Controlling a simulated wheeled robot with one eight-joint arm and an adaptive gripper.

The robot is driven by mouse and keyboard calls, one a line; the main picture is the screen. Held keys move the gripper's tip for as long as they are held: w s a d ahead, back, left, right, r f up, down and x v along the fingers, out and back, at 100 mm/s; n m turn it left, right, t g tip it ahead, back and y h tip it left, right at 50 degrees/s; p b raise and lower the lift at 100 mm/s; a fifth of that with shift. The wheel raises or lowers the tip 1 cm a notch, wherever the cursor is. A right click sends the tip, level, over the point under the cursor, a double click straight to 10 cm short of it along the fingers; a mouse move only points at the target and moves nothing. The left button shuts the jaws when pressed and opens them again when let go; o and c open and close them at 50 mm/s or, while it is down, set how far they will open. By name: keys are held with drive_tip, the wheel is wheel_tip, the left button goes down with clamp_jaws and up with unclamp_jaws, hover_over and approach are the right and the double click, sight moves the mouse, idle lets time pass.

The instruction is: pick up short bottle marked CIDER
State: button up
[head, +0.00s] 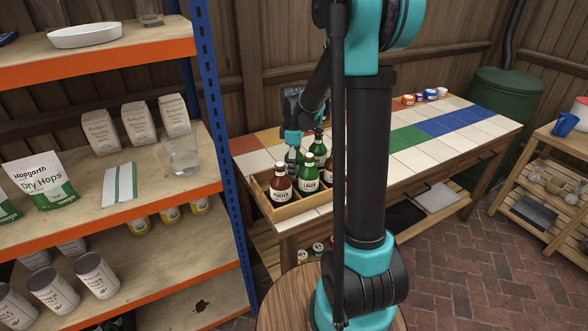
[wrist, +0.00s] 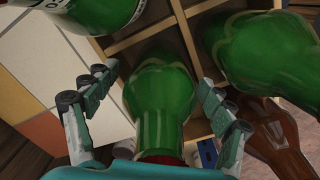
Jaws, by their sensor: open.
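My gripper (head: 293,148) is over the wooden crate (head: 295,210) at the near end of the tiled table. In the wrist view my gripper (wrist: 158,82) is open, with one finger on each side of a green bottle (wrist: 163,95), small gaps showing. Its label is hidden, so I cannot tell whether it is the CIDER bottle. No CIDER lettering is readable. A brown PORTER bottle (head: 281,189) and a green LAGER bottle (head: 309,183) stand at the crate's front. Another green bottle (head: 319,146) stands behind.
In the wrist view, a green bottle (wrist: 258,48) and a brown bottle (wrist: 278,138) crowd the right finger. Shelves (head: 150,215) stand left of the crate. The table's tiled top (head: 410,138) is mostly clear beyond it.

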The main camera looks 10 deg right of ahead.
drive_tip(key=c, duration=1.8)
drive_tip(key=shift+r, duration=0.15)
